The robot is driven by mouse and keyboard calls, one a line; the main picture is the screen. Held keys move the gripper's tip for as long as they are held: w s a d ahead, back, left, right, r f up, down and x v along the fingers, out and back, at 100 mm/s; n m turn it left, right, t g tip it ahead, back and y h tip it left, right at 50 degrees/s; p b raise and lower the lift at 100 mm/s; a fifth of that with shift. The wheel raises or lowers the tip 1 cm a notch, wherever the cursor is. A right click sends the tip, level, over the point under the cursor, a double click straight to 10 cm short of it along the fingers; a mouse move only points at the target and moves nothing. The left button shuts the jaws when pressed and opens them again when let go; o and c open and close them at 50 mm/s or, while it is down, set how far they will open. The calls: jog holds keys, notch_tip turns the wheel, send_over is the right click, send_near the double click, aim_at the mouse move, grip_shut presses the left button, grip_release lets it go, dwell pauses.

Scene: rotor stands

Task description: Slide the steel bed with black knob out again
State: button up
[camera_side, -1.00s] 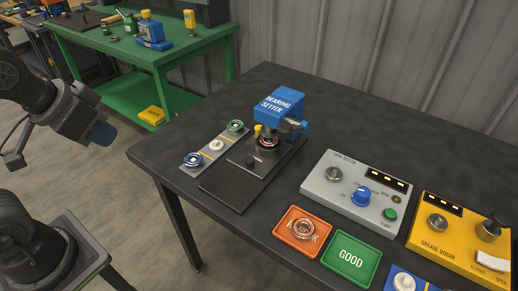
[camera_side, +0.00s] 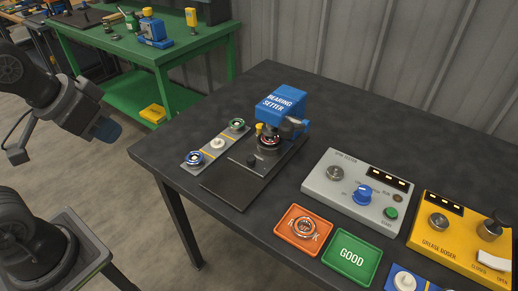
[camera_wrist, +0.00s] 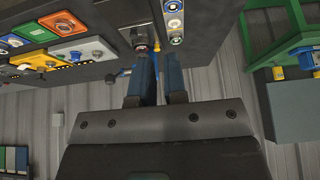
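The blue bearing setter (camera_side: 281,103) stands on the dark table over a dark base plate (camera_side: 233,188). The steel bed (camera_side: 243,166) with its black knob (camera_side: 252,160) lies on this base, with its back part under the setter's head. A round part with a dark and red centre (camera_side: 268,141) sits at the bed's back, below the head, partly hidden. My gripper (camera_side: 106,132) is left of the table, well away from the bed. In the wrist view, the two blue fingers (camera_wrist: 159,60) stand slightly apart with nothing visible between them.
A grey strip (camera_side: 217,144) with several round parts lies left of the setter. To the right are the grey spin tester (camera_side: 350,182), yellow greaser doser (camera_side: 455,225), orange tray (camera_side: 292,241) holding a ring part, and green GOOD tray (camera_side: 351,258).

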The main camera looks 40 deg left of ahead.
jog(key=o, duration=0.5)
jog(key=shift+m+g, duration=0.4)
jog(key=shift+g, duration=0.3)
jog(key=w, duration=0.2)
jog(key=w+d+r, duration=0.1)
jog(key=w, duration=0.1)
jog(key=w+r, duration=0.1)
jog(key=w, duration=0.1)
jog(key=shift+w+d, duration=0.1)
jog(key=shift+d, duration=0.2)
jog(key=shift+c, duration=0.2)
jog(key=shift+o, duration=1.3)
jog(key=w+d+g, duration=0.1)
jog(key=w+d, duration=0.2)
jog(key=w, duration=0.5)
jog(key=shift+w+f+m+g, duration=0.2)
jog(key=shift+f+m+g, duration=0.15)
jog(key=shift+m+g, duration=0.05)
jog(key=m+g, duration=0.1)
jog(key=g, duration=0.1)
send_over(250, 158)
notch_tip(250, 158, down, 9)
notch_tip(250, 158, down, 13)
jog(key=shift+r, duration=0.1)
jog(key=shift+c, duration=0.2)
grip_shut()
jog(key=shift+d, duration=0.1)
